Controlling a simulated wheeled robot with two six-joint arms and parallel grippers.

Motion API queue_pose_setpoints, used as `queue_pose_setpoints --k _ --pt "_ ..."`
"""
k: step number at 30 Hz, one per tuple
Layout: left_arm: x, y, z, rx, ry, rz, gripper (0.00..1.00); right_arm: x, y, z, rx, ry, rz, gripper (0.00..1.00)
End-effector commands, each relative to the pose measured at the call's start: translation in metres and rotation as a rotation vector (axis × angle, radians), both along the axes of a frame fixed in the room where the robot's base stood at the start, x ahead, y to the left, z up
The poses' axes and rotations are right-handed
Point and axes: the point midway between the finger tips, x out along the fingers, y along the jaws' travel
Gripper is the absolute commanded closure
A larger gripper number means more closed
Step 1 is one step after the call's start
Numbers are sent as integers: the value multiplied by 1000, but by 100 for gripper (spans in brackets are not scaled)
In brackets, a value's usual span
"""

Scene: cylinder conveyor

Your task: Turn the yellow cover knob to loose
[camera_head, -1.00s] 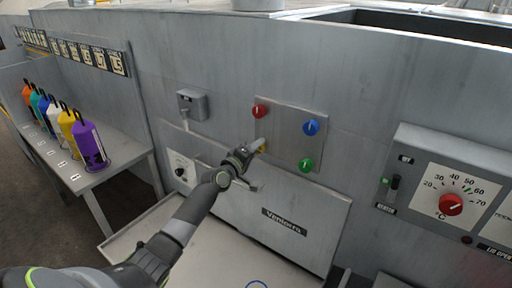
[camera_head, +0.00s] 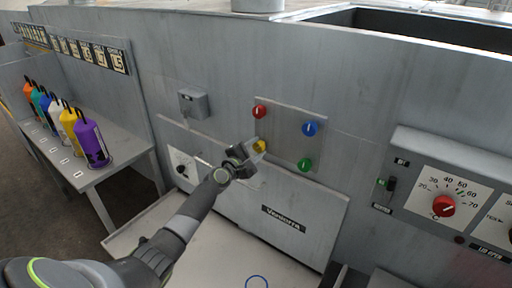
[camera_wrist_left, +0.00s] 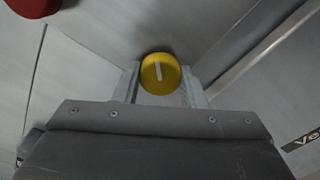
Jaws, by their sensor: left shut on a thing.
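The yellow cover knob (camera_head: 260,146) sits at the lower left of a grey square panel (camera_head: 290,125) on the machine wall. It also shows in the left wrist view (camera_wrist_left: 160,73), round with a white mark tilted slightly from vertical. My left gripper (camera_head: 257,150) reaches it from the lower left and is shut on it. In the left wrist view one finger of my left gripper (camera_wrist_left: 160,88) lies on each side of the knob. My right gripper is not in view.
Red (camera_head: 259,111), blue (camera_head: 310,128) and green (camera_head: 305,165) knobs share the panel. A grey box (camera_head: 193,103) is up-left of it. A temperature panel with a red dial (camera_head: 443,206) is at right. Several coloured bottles stand on a left-hand bench (camera_head: 105,176).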

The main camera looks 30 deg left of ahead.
Motion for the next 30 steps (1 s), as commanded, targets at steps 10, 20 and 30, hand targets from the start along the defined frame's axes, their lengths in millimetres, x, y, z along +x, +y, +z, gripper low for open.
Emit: queue_pose_setpoints --k 10,20,30 --pt "-1 0 -1 -313 47 0 86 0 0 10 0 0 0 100" --pt "-1 -1 -2 -519 76 0 86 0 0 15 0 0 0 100" --pt "-1 -1 -3 -604 88 1 86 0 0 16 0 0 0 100"
